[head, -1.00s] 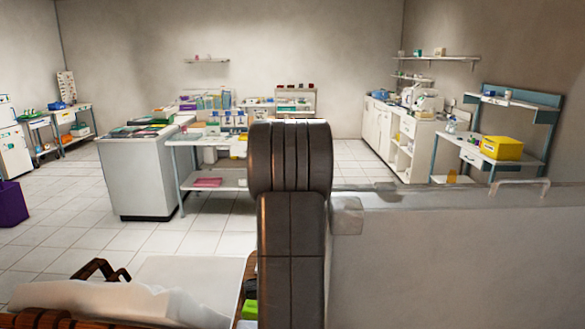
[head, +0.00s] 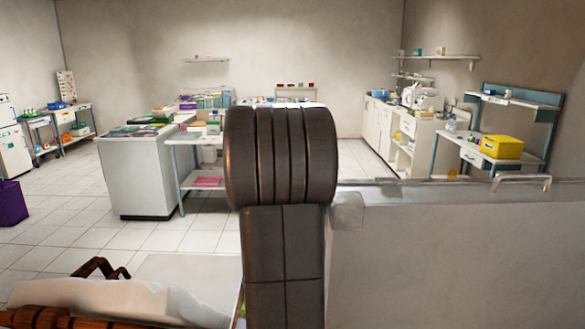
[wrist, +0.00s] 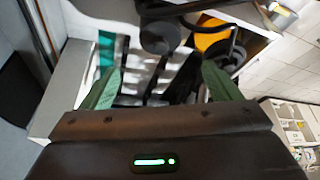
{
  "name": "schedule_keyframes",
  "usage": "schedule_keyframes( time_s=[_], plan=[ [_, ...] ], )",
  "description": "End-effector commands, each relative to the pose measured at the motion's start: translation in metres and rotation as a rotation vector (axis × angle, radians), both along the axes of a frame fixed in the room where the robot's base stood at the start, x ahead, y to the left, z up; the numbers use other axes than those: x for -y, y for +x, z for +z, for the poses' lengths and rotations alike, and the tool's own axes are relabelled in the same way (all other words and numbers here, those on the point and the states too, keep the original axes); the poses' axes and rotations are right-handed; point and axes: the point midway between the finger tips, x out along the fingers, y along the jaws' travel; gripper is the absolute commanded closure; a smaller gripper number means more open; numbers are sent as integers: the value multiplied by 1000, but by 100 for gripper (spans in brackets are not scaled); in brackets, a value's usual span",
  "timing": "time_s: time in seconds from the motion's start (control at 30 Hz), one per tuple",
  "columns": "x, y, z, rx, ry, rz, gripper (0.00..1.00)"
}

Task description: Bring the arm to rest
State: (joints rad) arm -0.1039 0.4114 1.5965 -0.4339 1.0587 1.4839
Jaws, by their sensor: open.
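My arm stands upright in the middle of the head view, its dark segmented link (head: 282,160) hiding part of the room behind it. My gripper (wrist: 162,82) shows only in the wrist view. Its two green fingers are spread apart with nothing visibly held between them. Beyond the fingers is a white open case or drawer (wrist: 75,62) with dark and pale strips inside, a teal piece (wrist: 106,48) and an orange piece (wrist: 212,36). I cannot tell whether the fingers touch anything there.
A grey-white panel (head: 450,250) stands close on the right. A white-draped wooden chair (head: 100,298) is at the lower left. A white cabinet (head: 145,180) and a yellow box (head: 501,147) on a bench are farther off.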

Motion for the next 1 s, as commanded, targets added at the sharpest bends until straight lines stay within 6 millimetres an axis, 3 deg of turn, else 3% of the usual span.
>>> schedule_keyframes(
  time_s=[0.17,0.87,1.0],
  plan=[
    [-14,-5,34,3,1,2,16],
    [38,14,-100,-7,2,-2,16],
    [36,15,-83,-2,0,1,16]
  ],
)
